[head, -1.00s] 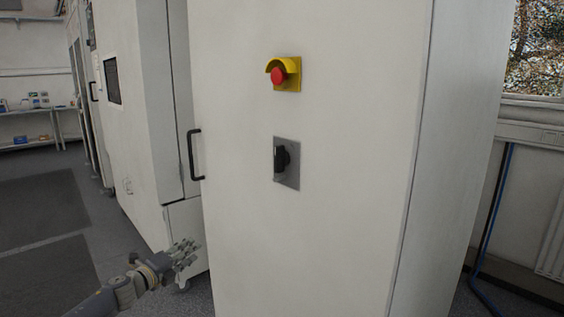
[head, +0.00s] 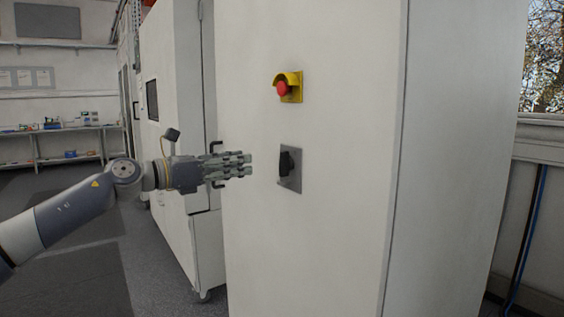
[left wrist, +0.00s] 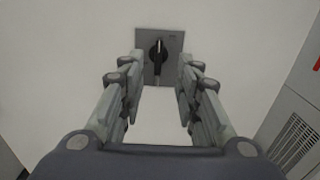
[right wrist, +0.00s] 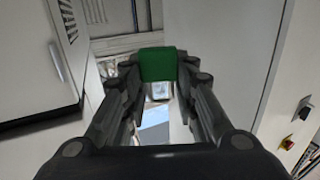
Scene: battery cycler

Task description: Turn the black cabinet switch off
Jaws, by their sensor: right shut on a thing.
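The black cabinet switch (head: 286,162) is a dark knob on a grey square plate on the white cabinet front. In the left wrist view the knob (left wrist: 158,52) stands roughly upright with a white mark near its top. My left gripper (head: 250,165) is just left of the switch in the head view, pointing at it. In its wrist view it (left wrist: 160,62) is open and empty, its fingers either side of the knob but apparently short of it. My right gripper (right wrist: 158,75) is shut on a green block (right wrist: 158,64) and is outside the head view.
A red emergency button (head: 282,88) on a yellow mount sits above the switch. A black door handle (head: 217,148) is behind my left gripper. Shelves (head: 65,128) stand at the far left. Open floor (head: 75,265) lies left of the cabinet.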

